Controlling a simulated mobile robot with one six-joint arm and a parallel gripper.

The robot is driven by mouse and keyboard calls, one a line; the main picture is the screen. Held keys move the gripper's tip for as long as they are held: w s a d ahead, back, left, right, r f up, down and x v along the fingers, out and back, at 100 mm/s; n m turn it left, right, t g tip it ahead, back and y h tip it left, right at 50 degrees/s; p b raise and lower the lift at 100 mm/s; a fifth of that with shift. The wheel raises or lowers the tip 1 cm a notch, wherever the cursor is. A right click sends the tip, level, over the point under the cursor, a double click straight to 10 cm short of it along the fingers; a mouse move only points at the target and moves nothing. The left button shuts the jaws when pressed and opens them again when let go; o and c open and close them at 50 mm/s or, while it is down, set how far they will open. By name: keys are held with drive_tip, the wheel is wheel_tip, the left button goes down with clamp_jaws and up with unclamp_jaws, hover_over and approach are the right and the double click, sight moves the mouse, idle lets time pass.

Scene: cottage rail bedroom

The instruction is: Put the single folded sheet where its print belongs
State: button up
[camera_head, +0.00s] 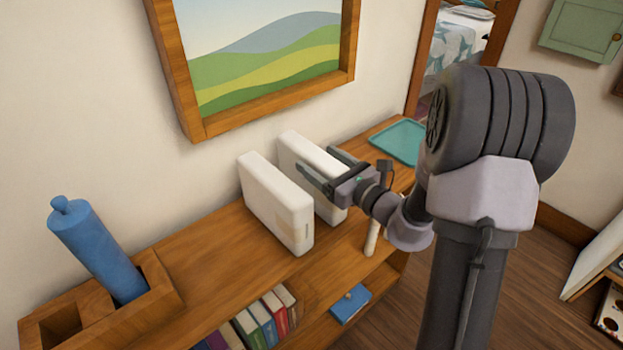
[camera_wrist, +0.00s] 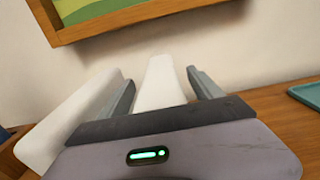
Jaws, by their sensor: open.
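Two white slab-like bundles stand upright on edge on the wooden shelf top. I cannot tell which is the single folded sheet. The nearer white slab (camera_head: 272,205) has a faint pale patch low on its end; it also shows at left in the wrist view (camera_wrist: 70,118). The farther white slab (camera_head: 300,152) shows between my fingers in the wrist view (camera_wrist: 160,85). No clear print shows on either. My gripper (camera_head: 316,160) is open, with one finger on each side of the farther slab; I cannot tell whether they touch it.
A teal tray (camera_head: 398,142) lies farther along the shelf top (camera_head: 205,245). A blue cylinder (camera_head: 95,245) stands in a wooden box at left. Books (camera_head: 268,315) and a blue box (camera_head: 350,304) sit below. A framed picture (camera_head: 270,60) hangs above. A bed with patterned cover (camera_head: 450,45) shows through an opening.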

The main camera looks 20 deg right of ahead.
clamp_jaws()
idle(0.3)
drive_tip(key=shift+r, duration=0.1)
